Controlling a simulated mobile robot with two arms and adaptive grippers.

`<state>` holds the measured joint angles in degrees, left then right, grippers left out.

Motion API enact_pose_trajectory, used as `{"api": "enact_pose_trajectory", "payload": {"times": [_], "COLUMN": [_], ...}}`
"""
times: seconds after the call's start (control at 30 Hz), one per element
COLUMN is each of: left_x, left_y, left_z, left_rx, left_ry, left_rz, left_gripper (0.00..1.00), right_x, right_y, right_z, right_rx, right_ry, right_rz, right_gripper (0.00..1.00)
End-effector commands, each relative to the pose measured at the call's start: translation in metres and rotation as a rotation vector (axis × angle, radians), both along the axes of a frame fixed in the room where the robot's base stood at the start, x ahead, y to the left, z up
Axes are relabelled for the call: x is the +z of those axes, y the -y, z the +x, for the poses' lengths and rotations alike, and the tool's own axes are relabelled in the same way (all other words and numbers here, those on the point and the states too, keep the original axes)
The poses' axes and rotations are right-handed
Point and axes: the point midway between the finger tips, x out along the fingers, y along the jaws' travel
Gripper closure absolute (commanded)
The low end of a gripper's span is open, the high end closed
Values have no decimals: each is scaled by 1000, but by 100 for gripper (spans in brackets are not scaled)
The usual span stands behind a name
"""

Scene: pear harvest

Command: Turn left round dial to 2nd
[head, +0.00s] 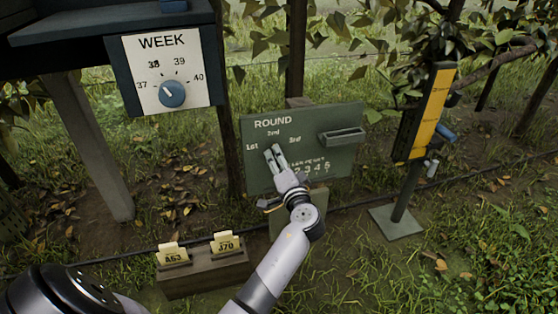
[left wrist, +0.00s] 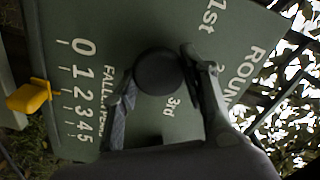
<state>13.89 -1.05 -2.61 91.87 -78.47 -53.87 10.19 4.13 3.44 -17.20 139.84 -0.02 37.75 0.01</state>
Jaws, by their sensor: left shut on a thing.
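The green ROUND board (head: 345,125) stands in the middle of the head view, with 1st, 2nd and 3rd lettered around its dial. My left gripper (head: 273,152) reaches up to the board's left part and covers the dial there. In the left wrist view the round dial (left wrist: 158,72) is a dark knob between the two fingers of my left gripper (left wrist: 161,76), which is shut on it. One finger partly covers the 2nd mark. I cannot make out which mark the dial points to. My right gripper is not in view.
A WEEK panel (head: 148,70) with a blue knob (head: 171,94) hangs at upper left. A yellow slider (left wrist: 29,97) sits by the 0 to 5 scale. A wooden box (head: 205,273) with tags stands below. A yellow gauge post (head: 431,112) is at right.

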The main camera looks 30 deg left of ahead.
Motion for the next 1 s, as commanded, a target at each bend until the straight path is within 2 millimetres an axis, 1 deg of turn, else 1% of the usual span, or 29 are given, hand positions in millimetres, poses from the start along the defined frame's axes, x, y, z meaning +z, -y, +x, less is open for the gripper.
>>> {"api": "enact_pose_trajectory", "payload": {"times": [0.17, 0.2, 0.47, 0.8, 0.87, 1.0], "left_x": [1, 1, 0, 0, 0, -1], "left_y": [0, 0, 0, 2, 5, 22], "left_z": [1, 1, 0, -1, -4, -17], "left_rx": [-3, -3, -2, -1, -1, -3], "left_ry": [2, 2, 2, 1, 1, 1], "left_rz": [0, 0, -1, -2, -1, -5], "left_gripper": [87, 58, 41, 40, 40, 40], "right_x": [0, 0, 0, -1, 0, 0], "right_y": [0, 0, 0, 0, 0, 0], "right_z": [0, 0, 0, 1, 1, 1], "right_rx": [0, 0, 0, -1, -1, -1], "right_ry": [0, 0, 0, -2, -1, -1], "right_rz": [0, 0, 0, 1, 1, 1], "right_gripper": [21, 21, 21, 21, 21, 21]}}
